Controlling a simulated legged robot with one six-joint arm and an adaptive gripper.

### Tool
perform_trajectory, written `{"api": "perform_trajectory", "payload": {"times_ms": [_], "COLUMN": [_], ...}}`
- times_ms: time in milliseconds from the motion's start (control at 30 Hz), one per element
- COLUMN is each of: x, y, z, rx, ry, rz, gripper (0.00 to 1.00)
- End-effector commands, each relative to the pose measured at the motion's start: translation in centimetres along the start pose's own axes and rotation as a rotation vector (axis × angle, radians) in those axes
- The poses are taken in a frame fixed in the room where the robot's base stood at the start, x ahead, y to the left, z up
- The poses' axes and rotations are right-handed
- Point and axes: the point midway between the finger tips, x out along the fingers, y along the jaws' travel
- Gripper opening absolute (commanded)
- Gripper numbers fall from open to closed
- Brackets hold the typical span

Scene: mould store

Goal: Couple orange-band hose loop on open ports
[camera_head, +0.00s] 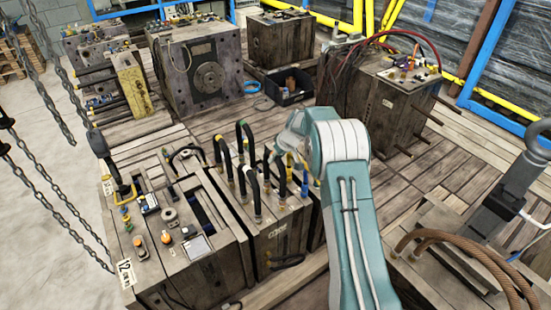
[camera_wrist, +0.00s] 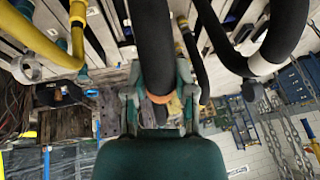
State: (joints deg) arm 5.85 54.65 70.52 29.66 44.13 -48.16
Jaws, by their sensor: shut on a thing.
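In the wrist view, a thick black hose loop (camera_wrist: 152,45) with an orange band (camera_wrist: 160,98) near its end hangs down the middle. My gripper (camera_wrist: 161,112) is shut on the hose, one finger on each side near the band. In the head view, my wrist hides the fingertips and most of the held hose. Several upright black hose loops (camera_head: 246,141) stand on the mould block (camera_head: 283,243) beside my gripper. Small fittings show on its top, but I cannot tell which ports are open.
In the wrist view, a yellow hose (camera_wrist: 40,38) is at left and a white-banded black hose (camera_wrist: 270,45) at right, both close to my gripper. Chains (camera_head: 62,165) hang at left in the head view. A black bin (camera_head: 289,86) sits on the wooden floor behind.

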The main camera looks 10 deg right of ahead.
Motion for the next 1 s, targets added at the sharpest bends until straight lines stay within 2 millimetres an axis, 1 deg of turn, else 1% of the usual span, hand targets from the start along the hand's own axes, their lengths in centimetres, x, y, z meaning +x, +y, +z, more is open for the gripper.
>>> {"api": "perform_trajectory", "payload": {"times_ms": [600,1000], "x": [1.1,1.2], "y": [0.3,0.3], "z": [0.5,0.5], "rx": [-0.001,0.000], "ry": [0.001,0.001], "rz": [0.001,0.001], "gripper": [0.00,0.00]}}
